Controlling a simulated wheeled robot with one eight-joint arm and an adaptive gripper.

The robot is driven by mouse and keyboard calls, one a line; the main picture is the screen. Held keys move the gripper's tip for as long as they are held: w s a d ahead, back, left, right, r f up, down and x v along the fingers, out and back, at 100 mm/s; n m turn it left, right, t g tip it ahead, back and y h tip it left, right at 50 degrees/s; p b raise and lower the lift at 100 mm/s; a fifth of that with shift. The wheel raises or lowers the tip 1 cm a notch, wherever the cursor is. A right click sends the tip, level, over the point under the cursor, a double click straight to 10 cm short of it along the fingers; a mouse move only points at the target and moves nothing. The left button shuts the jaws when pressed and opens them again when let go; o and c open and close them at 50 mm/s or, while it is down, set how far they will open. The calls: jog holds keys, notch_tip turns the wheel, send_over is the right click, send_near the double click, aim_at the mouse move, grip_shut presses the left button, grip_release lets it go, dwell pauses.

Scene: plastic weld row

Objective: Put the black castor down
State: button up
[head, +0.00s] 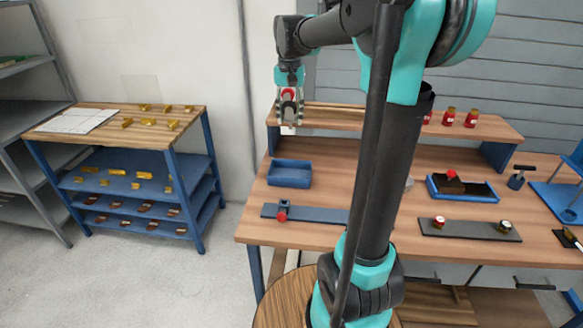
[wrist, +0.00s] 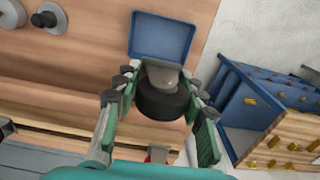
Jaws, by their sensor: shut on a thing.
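The black castor (wrist: 163,104) is held between the fingers of my gripper (wrist: 164,84) in the wrist view, its dark round wheel toward the camera and a grey part beyond it. In the head view my gripper (head: 288,108) hangs in the air above the left part of the raised wooden shelf (head: 345,119); the castor is hard to make out there. An empty blue tray (head: 289,181) sits on the workbench (head: 330,235) near its left end. It also shows in the wrist view (wrist: 162,37), beyond the castor.
A blue-grey strip with a red-topped clamp (head: 283,210) lies in front of the tray. A blue tray with dark contents (head: 462,188) and a dark strip with two knobs (head: 470,229) are to the right. Red jars (head: 448,117) stand on the shelf. A separate rack (head: 150,130) stands left.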

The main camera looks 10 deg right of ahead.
notch_tip(320, 180, down, 19)
jog(key=shift+f, duration=0.15)
dwell(0.4)
jog(key=shift+f, duration=0.1)
jog(key=o, duration=1.3)
notch_tip(320, 180, up, 12)
jog(key=shift+r, duration=0.15)
